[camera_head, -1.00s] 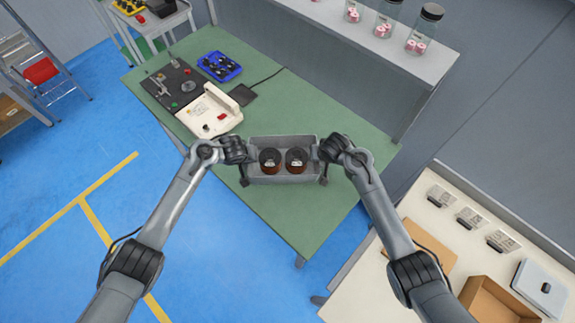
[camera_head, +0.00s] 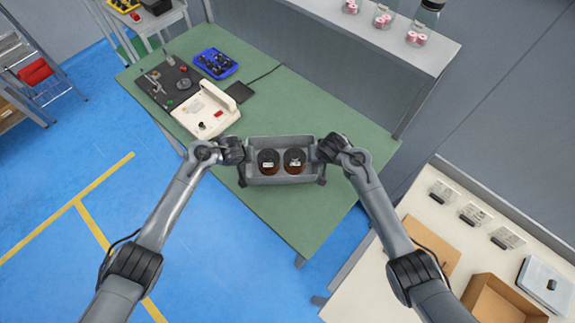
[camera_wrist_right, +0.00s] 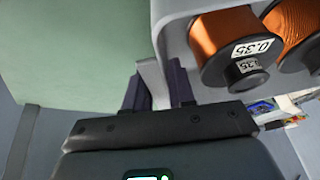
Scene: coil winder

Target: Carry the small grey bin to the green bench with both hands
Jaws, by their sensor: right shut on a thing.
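The small grey bin (camera_head: 283,180) is level in the head view, in front of my chest and over the near part of the green bench (camera_head: 305,220). It holds two dark-capped spools of copper wire (camera_head: 268,161). My right gripper (camera_head: 323,180) is shut on the bin's right end; the wrist view shows its fingers (camera_wrist_right: 158,88) on the grey wall. My left gripper (camera_head: 243,178) is at the bin's left end, its jaw gap hidden. I cannot tell whether the bin touches the bench top.
A white-and-black machine (camera_head: 207,112), a blue tray (camera_head: 216,63) and a dark pad (camera_head: 239,92) occupy the bench's far left. A shelf with jars (camera_head: 418,31) runs behind. A pale table (camera_head: 420,220) with cartons stands at right. Bench space right of the bin is clear.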

